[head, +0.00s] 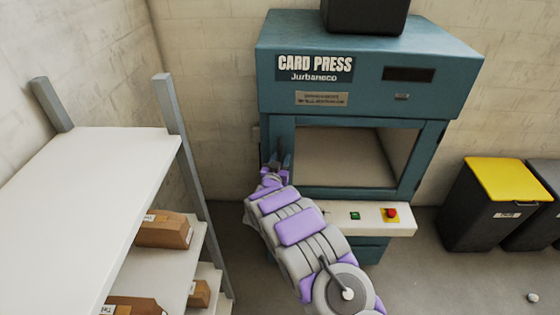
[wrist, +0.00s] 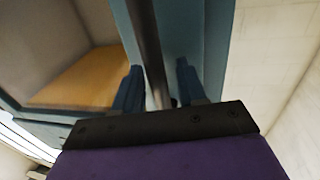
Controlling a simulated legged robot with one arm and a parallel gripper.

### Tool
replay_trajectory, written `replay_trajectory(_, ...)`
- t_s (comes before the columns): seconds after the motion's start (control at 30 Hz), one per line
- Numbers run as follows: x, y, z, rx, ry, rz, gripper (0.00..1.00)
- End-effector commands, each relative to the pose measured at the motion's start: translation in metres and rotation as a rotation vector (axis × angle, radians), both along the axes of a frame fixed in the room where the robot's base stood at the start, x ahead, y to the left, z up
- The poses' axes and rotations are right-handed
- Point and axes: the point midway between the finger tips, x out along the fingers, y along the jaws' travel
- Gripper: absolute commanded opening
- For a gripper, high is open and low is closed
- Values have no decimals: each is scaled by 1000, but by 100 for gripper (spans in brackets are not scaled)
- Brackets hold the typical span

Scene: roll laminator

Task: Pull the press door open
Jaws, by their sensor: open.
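The teal card press (head: 440,85) stands against the back wall. Its door (head: 411,165) is a teal frame around a large window, and it looks flush with the front. My gripper (head: 279,163) is at the door's left edge, with its jaws open. In the wrist view a grey upright bar handle (wrist: 147,45) runs between the two dark fingers of my gripper (wrist: 159,70). The fingers stand on either side of the bar, and I see no clear grip on it. The handle is mostly hidden by my gripper in the head view.
A white shelf unit (head: 90,175) with cardboard boxes (head: 163,231) stands close on the left. A white control ledge (head: 335,217) with a green button and a red knob juts out below the door. A yellow-lidded bin (head: 500,205) is at right. Floor between ledge and bin is clear.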

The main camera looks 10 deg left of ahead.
Motion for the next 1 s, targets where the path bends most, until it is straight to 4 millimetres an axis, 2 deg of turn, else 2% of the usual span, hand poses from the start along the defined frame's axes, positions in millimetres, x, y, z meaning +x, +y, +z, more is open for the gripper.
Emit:
replay_trajectory(0.17, 0, 0, 0, 0, 0, 0, 40)
replay_trajectory(0.6, 0, 0, 0, 1, 1, 1, 0)
replay_trajectory(1.0, 0, 1, 0, 0, 1, 2, 0)
